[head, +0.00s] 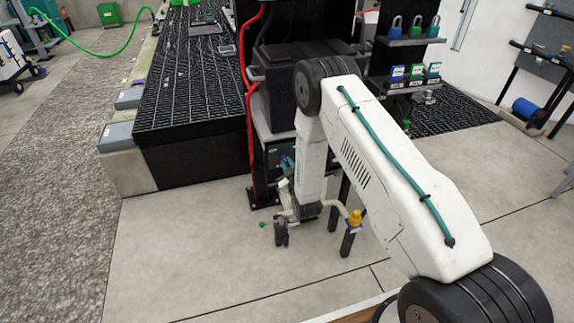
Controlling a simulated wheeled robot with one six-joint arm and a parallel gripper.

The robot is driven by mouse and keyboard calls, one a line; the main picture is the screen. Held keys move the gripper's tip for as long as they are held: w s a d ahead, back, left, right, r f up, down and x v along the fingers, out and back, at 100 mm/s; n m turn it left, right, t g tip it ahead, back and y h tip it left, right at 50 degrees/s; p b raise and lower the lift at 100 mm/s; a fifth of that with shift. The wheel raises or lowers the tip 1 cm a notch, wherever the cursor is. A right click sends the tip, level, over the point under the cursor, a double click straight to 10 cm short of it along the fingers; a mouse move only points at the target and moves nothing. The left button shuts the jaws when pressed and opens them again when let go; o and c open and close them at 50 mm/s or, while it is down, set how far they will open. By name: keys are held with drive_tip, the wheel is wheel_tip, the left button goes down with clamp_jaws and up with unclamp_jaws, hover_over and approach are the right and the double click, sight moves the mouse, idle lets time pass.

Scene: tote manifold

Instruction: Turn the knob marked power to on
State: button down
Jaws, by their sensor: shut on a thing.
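A dark equipment box (274,152) with a front panel stands low under the black cases, beyond my arm. My white arm reaches down in front of it and covers part of that panel.
A low pipe with a yellow valve handle (355,217) on dark posts stands close to my wrist. A red hose (250,100) runs down at the left. A black grated platform (195,100) lies left. Padlocks (416,27) sit on a right shelf. Floor in front is clear.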

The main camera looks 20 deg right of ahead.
drive_tip(key=m, duration=1.1)
drive_tip(key=shift+m, duration=1.9)
drive_tip(key=c, duration=1.4)
unclamp_jaws()
drive_tip(key=shift+c, duration=0.2)
drive_tip(key=s, duration=0.7)
drive_tip(key=shift+s, duration=0.4)
